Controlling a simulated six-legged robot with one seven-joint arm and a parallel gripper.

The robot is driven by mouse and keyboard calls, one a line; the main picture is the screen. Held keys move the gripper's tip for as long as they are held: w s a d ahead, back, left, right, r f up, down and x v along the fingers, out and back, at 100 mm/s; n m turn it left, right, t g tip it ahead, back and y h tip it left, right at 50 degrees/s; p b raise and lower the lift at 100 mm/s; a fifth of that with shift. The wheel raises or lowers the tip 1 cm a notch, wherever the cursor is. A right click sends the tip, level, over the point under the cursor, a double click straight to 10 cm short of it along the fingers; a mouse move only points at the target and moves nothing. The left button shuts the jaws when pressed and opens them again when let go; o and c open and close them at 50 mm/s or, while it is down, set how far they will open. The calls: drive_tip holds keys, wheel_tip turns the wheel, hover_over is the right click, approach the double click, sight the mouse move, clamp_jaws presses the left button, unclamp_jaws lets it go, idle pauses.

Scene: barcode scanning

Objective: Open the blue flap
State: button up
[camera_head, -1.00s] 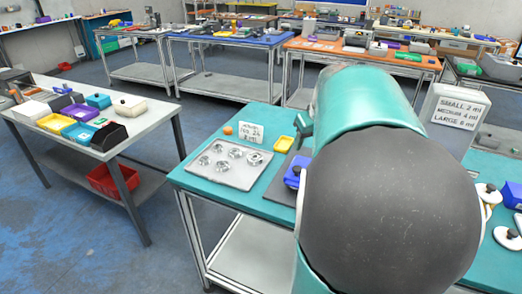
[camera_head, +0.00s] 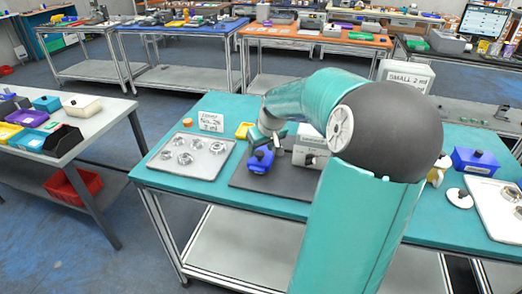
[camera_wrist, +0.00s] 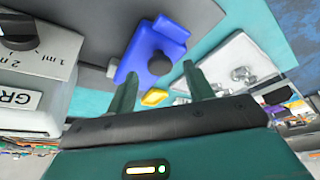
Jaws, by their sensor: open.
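The blue flap (camera_head: 260,160) has a black knob on it and stands on a dark mat beside a light grey device (camera_head: 309,146). In the wrist view the blue flap (camera_wrist: 150,42) lies past my fingertips, with its round dark knob facing me. My gripper (camera_wrist: 161,70) is open, its two fingers apart and nothing between them. In the head view my gripper (camera_head: 277,131) is just above and right of the flap, partly hidden by my arm. I cannot tell whether a finger touches the flap.
The dark mat (camera_head: 268,188) lies on a teal table. A grey tray (camera_head: 188,156) with several metal parts, a label sign (camera_head: 211,123) and a yellow dish (camera_head: 244,130) are to its left. A purple-blue box (camera_head: 476,160) is at the right.

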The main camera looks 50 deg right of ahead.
drive_tip(key=shift+w+d+f, duration=0.1)
drive_tip(key=shift+w+f, duration=0.15)
drive_tip(key=shift+f, duration=0.45)
